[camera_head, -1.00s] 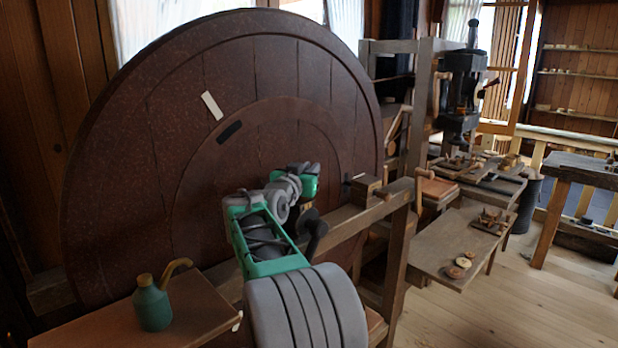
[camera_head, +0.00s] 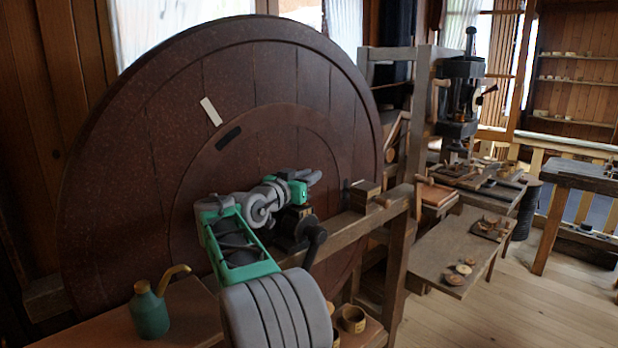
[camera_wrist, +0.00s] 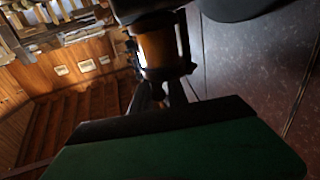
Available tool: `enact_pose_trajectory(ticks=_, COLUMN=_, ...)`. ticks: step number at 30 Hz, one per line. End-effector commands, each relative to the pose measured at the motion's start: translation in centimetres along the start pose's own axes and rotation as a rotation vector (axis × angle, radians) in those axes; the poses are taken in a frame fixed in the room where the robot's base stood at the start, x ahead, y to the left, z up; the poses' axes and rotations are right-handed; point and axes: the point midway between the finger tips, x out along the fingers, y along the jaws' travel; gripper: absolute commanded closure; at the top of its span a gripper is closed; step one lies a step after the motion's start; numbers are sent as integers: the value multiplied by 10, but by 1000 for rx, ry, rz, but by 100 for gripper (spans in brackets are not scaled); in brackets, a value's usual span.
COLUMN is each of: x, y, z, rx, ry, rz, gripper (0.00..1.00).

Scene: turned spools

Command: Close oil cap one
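My gripper (camera_head: 314,177) is at the end of my green and grey arm, in front of the big dark wheel and above a dark lathe head (camera_head: 290,228). In the wrist view, an amber, glass-like cylinder (camera_wrist: 160,52) with dark bands stands close ahead, with a dark stem below it. It looks like an oil cup. A dark part above covers its top. I cannot make out the oil cap or whether it is open. My gripper's fingers are not clear, and no grip on anything can be made out.
The large dark wheel (camera_head: 130,200) fills the left and middle behind my arm. A green oil can (camera_head: 150,312) stands on a wooden board at lower left. A wooden rail (camera_head: 340,232) runs right from the lathe head. A bench (camera_head: 445,250) with small turned pieces stands beyond.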

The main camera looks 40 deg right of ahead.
Motion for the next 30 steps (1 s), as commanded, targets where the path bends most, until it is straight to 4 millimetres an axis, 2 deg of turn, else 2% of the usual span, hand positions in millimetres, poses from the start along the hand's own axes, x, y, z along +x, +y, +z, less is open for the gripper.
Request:
enact_pose_trajectory(ticks=1, x=0, y=0, z=0, rx=0, ry=0, rz=0, gripper=75)
enact_pose_trajectory(ticks=6, x=0, y=0, z=1, rx=-1, ry=-1, rz=0, gripper=63)
enact_pose_trajectory(ticks=14, x=-3, y=-1, z=1, rx=-1, ry=-1, rz=-1, gripper=63)
enact_pose_trajectory(ticks=17, x=-16, y=-2, z=2, rx=0, ry=-1, rz=-5, gripper=63)
enact_pose_trajectory(ticks=24, x=-64, y=-2, z=2, rx=-1, ry=-2, rz=-4, gripper=63)
enact_pose_trajectory(ticks=30, x=-78, y=0, z=1, rx=-1, ry=-1, rz=1, gripper=63)
